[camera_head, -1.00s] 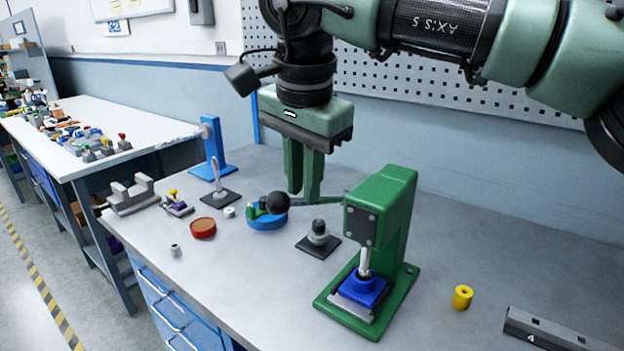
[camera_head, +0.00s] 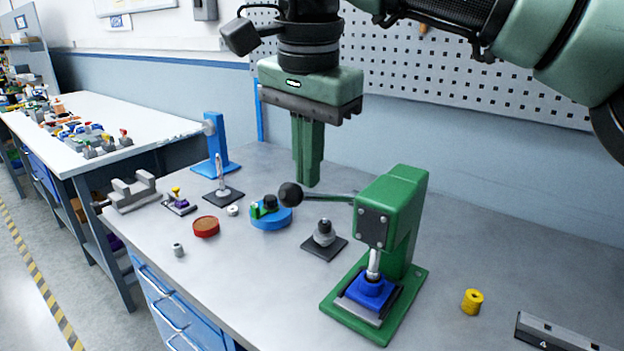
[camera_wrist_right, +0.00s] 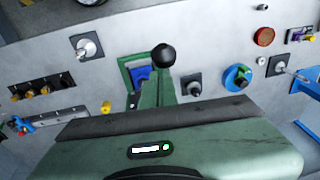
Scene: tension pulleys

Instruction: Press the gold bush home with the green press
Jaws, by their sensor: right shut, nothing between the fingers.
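The green press (camera_head: 388,215) stands on the bench, its ram down on a blue block (camera_head: 370,289) on its base. Its lever reaches left to a black ball knob (camera_head: 290,195). In the right wrist view the knob (camera_wrist_right: 163,55) shows in front of the press. My right gripper (camera_head: 308,183) is shut and empty, pointing down just above and behind the knob. I cannot tell whether it touches the lever. A yellow-gold hollow cylinder (camera_head: 471,302) stands right of the press; I cannot tell whether it is the gold bush. No gold shows under the ram. My left gripper is out of view.
A grey part on a dark plate (camera_head: 324,238) stands left of the press. Beyond it are a blue pulley (camera_head: 271,217), a red disc (camera_head: 206,227) and a blue stand (camera_head: 216,150). A grey numbered block (camera_head: 560,336) is at the lower right. The bench behind the press is clear.

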